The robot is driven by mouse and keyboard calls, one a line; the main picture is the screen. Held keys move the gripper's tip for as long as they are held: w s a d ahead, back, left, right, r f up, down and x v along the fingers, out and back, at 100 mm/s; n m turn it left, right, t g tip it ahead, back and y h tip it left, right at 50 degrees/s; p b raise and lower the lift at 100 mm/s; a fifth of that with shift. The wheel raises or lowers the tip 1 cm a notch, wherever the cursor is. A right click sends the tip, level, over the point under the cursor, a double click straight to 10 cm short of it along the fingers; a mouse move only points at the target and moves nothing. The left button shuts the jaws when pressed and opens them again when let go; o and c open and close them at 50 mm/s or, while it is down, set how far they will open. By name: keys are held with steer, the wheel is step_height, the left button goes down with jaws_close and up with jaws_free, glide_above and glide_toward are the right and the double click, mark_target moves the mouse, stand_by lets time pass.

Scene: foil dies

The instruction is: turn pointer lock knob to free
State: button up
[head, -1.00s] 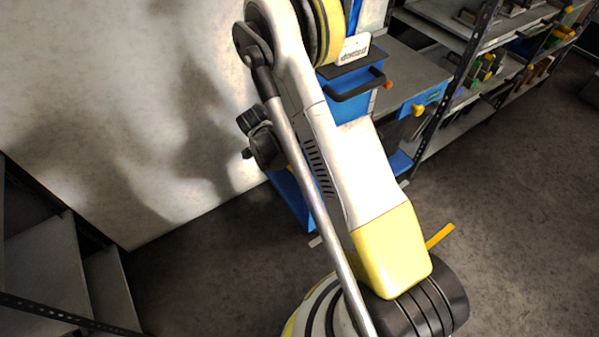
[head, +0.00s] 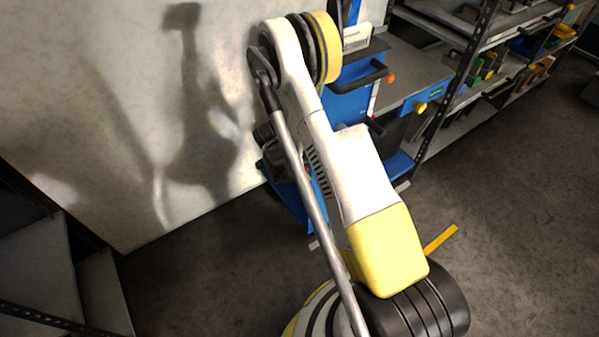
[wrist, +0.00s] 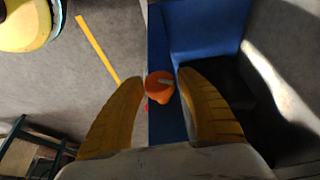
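In the wrist view an orange round knob (wrist: 157,90) with a pale pointer mark on top sits at the edge of a blue panel (wrist: 205,30). My gripper (wrist: 159,79) is open, with one yellow-brown finger on each side of the knob. Narrow gaps show between the fingers and the knob; I see no clear contact. I cannot tell whether the knob is between the tips or just beyond them. In the head view my arm hides the gripper. A small orange knob (head: 390,77) shows there beside the blue machine, but I cannot tell if it is the same one.
The blue machine (head: 350,104) has a black handle (head: 358,80) and stands by a pale wall (head: 90,90). Shelving with parts (head: 480,65) stands at the right, and another rack (head: 35,260) at lower left. The floor (head: 520,200) at right is clear.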

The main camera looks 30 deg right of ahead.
steer(key=c, duration=0.7)
jaws_close()
steer(key=shift+n+g, duration=0.6)
steer(key=shift+g, duration=2.1)
steer(key=o, duration=1.2)
jaws_free()
steer(key=v, duration=0.7)
steer(key=shift+w+a, duration=0.2)
